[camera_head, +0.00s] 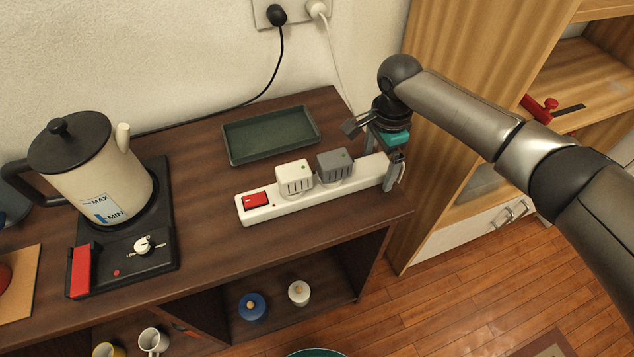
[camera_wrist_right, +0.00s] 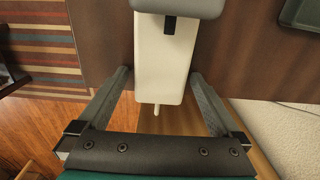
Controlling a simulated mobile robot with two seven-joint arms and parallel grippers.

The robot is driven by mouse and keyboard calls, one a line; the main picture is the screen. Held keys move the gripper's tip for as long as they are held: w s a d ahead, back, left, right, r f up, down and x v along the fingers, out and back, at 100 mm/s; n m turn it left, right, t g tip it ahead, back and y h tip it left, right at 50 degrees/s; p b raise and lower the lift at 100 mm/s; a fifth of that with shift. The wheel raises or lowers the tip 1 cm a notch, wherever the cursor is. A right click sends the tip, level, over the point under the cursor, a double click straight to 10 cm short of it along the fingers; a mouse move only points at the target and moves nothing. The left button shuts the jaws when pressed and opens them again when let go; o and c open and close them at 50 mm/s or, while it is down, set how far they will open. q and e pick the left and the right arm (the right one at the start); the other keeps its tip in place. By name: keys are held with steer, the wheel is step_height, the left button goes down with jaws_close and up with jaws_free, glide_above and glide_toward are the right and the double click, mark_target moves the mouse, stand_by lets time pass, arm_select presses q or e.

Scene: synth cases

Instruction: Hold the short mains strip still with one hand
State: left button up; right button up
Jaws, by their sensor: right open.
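The short white mains strip (camera_head: 258,213) lies on the dark wooden cabinet top near its front edge. It has a red switch (camera_head: 256,199) at its left end, and a white plug adapter (camera_head: 294,178) and a grey one (camera_head: 334,164) sit in it. My right gripper (camera_head: 378,170) is open at the strip's right end. In the right wrist view its two fingers (camera_wrist_right: 160,76) stand on either side of the strip (camera_wrist_right: 160,55), with a small gap visible at each side. My left gripper is out of view.
A green tray (camera_head: 270,134) lies behind the strip. A kettle (camera_head: 92,170) stands on a black hotplate (camera_head: 160,262) to the left. A wooden shelf unit (camera_head: 450,60) stands to the right. A black cord (camera_head: 282,62) runs from the wall socket along the cabinet top.

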step_height(320, 180, up, 12)
stand_by(0.6)
